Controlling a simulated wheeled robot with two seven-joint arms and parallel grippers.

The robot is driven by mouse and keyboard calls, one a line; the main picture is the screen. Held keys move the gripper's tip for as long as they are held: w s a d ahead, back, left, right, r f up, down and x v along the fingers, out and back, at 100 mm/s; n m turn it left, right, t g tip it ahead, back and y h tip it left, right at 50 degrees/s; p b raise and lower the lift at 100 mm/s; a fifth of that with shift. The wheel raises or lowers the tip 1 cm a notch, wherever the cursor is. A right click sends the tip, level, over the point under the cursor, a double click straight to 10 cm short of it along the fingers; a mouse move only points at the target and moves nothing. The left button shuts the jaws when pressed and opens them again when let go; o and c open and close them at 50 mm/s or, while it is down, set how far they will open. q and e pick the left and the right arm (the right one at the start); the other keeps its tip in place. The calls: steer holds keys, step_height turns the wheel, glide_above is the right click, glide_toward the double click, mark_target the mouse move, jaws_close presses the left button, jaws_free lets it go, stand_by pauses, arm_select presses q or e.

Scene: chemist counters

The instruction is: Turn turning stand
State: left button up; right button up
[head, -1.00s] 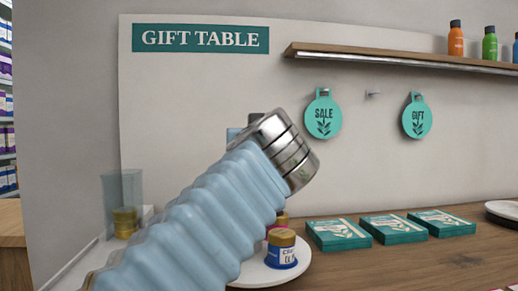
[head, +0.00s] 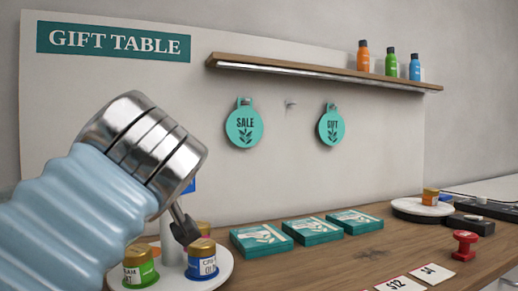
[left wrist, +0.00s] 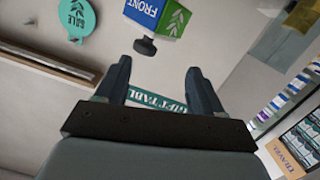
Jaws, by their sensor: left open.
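The turning stand's round white plate (head: 215,272) is at the lower left of the head view, with a pale post (head: 172,250) and small jars on it. A blue and green block (left wrist: 158,14) marked FRONT, with a dark knob (left wrist: 145,46) by it, shows in the left wrist view. Only a blue edge (head: 190,186) shows past my arm in the head view. My left gripper (left wrist: 158,66) is open and empty, its fingers pointing towards the block and knob. One dark finger shows above the plate in the head view. My right gripper is out of view.
Teal boxes (head: 314,230) lie right of the plate. Further right are a red stamp-like object (head: 465,245), price cards (head: 400,284) and another white disc (head: 420,208) with an orange jar (head: 431,196). A wall shelf (head: 320,74) holds bottles; SALE and GIFT tags hang below.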

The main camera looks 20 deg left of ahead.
arm_select(q)
steer(key=a+f+n+h+p, duration=0.2)
steer(key=a+f+n+h, duration=0.3)
steer(key=a+n+h, duration=0.45)
steer(key=s+a+r+n+t+h+p, duration=0.2)
steer(key=a+r+n+t+h, duration=0.3)
steer(key=n+h, duration=0.5)
steer(key=shift+g, duration=0.4)
steer(key=x, duration=0.4)
steer(key=r+x, duration=0.1)
steer(key=x, duration=0.4)
steer(key=d+b+x, duration=0.1)
steer(key=x, duration=0.4)
steer(key=shift+s+d+r, duration=0.15)
steer(key=shift+r, duration=0.05)
steer(key=shift+c, duration=0.5)
